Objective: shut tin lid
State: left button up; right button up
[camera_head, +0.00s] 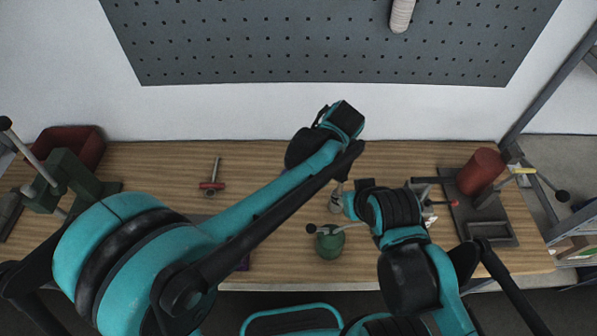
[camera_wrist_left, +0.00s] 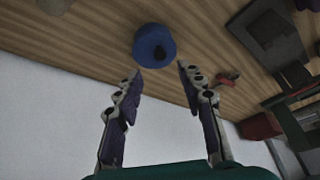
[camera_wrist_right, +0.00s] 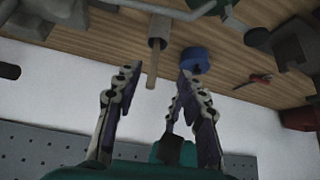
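A blue round thing (camera_wrist_left: 153,46) with a dark knob stands on the wooden bench in the left wrist view, just beyond my fingertips. It also shows in the right wrist view (camera_wrist_right: 195,60), partly behind a fingertip. A green round pot (camera_head: 329,243) with a black-knobbed rod by its top stands near the bench front. I cannot tell for sure which is the tin, nor whether a lid is open. My left gripper (camera_wrist_left: 160,75) is open and empty. My right gripper (camera_wrist_right: 158,80) is open and empty. Arm links hide both sets of fingers in the head view.
A red-handled tool (camera_head: 212,186) lies left of my left arm. A red bin (camera_head: 72,146) and a green press stand at far left. A red cylinder (camera_head: 480,172) stands on a dark fixture at right.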

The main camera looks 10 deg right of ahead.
pick_arm(q)
jog(key=v, duration=0.4)
dwell(0.4)
jog(key=s+a+m+t+h+b, duration=0.1)
jog(key=s+a+m, duration=0.1)
jog(key=a, duration=0.7)
jog(key=s+a+m+h+b, duration=0.1)
jog(key=s+a+m, duration=0.1)
jog(key=a, duration=0.7)
jog(key=s+a+f+m+t+b, duration=0.1)
jog(key=s+a+f+m+t, duration=0.1)
jog(key=s+a, duration=0.5)
jog(key=a+f+m, duration=0.1)
jog(key=a, duration=0.2)
jog(key=shift+s+f+m+t+h, duration=0.25)
jog(key=shift+m+t+h, duration=0.15)
